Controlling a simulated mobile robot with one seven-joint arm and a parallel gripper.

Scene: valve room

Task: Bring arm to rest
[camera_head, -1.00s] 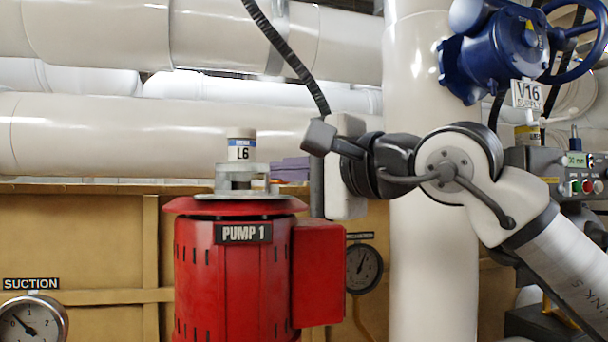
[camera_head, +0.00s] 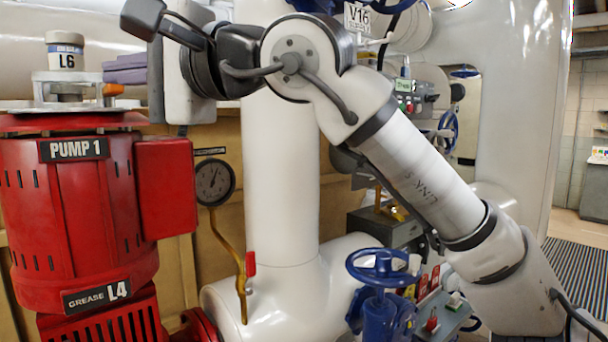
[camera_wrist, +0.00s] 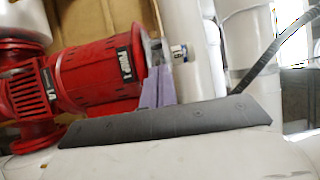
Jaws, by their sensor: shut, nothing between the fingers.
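My arm reaches in from the lower right of the head view and bends at a grey-and-white joint near the top middle. My gripper (camera_head: 108,70) has lavender fingers pointing left, partly hidden behind the white and grey wrist parts. The fingers are closed together and hold nothing. They appear just right of a small L6 jar (camera_head: 65,52) on the top plate of the red PUMP 1 (camera_head: 75,205). In the wrist view the lavender fingers (camera_wrist: 158,85) show in front of the pump's top end, close to the jar (camera_wrist: 179,53); any contact cannot be told.
A white vertical pipe (camera_head: 280,180) stands behind the arm. A gauge (camera_head: 214,182) hangs on the tan panel. A blue handwheel valve (camera_head: 383,268) and a control box (camera_head: 436,318) are low in the middle. Floor with a striped mat (camera_head: 578,268) shows at the right.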

